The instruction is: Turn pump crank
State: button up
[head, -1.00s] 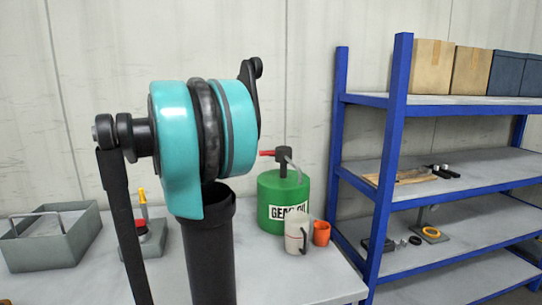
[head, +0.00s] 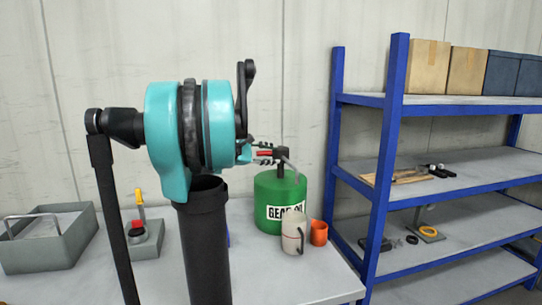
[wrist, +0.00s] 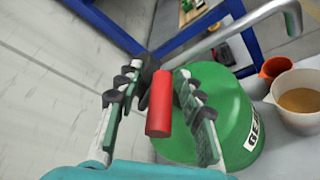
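The green gear oil drum (head: 272,190) stands on the bench, with a dark pump head (head: 281,153) and a grey spout on top. The pump crank's red handle (wrist: 159,105) lies between my gripper's (wrist: 157,112) two fingers in the wrist view, with gaps visible on both sides. My gripper (head: 258,150) is open, at the handle's height. In the head view my arm stands left of the drum, and the fingers partly cover the red handle (head: 264,153). The crank's joint with the pump is partly hidden behind the fingers in the wrist view.
A beige mug (head: 294,230) with brown liquid inside and an orange cup (head: 319,233) stand by the drum. A grey tray (head: 48,245) and a base with a yellow-and-red lever (head: 143,232) are left. A blue-posted shelf (head: 384,175) stands right.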

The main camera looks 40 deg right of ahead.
jog(key=shift+c, duration=0.6)
grip_shut()
